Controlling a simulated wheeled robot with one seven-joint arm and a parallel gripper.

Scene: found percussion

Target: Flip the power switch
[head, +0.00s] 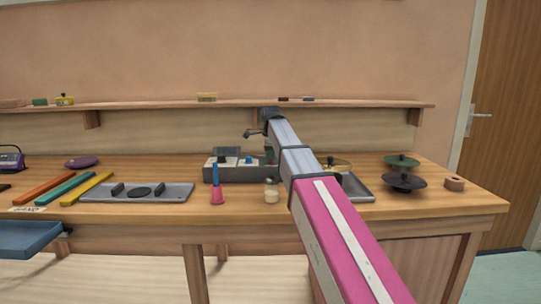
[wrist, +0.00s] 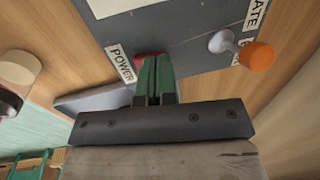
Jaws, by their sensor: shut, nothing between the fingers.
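The grey control box (head: 238,174) stands on the wooden bench, left of my arm. In the wrist view its grey panel (wrist: 180,35) carries a white label (wrist: 121,64) reading POWER. A red part (wrist: 149,57), seemingly the power switch, shows beside that label, mostly hidden behind my fingertips. My gripper (wrist: 153,62) is shut and empty, with its green fingers together right at the red part. I cannot tell whether they touch it or which way the switch is set. In the head view, my arm reaches over to the box's right end.
An orange-tipped lever (wrist: 256,57) sticks out of the panel to the right of my fingers. A grey tray (head: 138,193) and coloured bars (head: 86,190) lie to the left on the bench. Dark and green cymbal-like discs (head: 403,181) stand at the right. A shelf (head: 180,105) runs behind.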

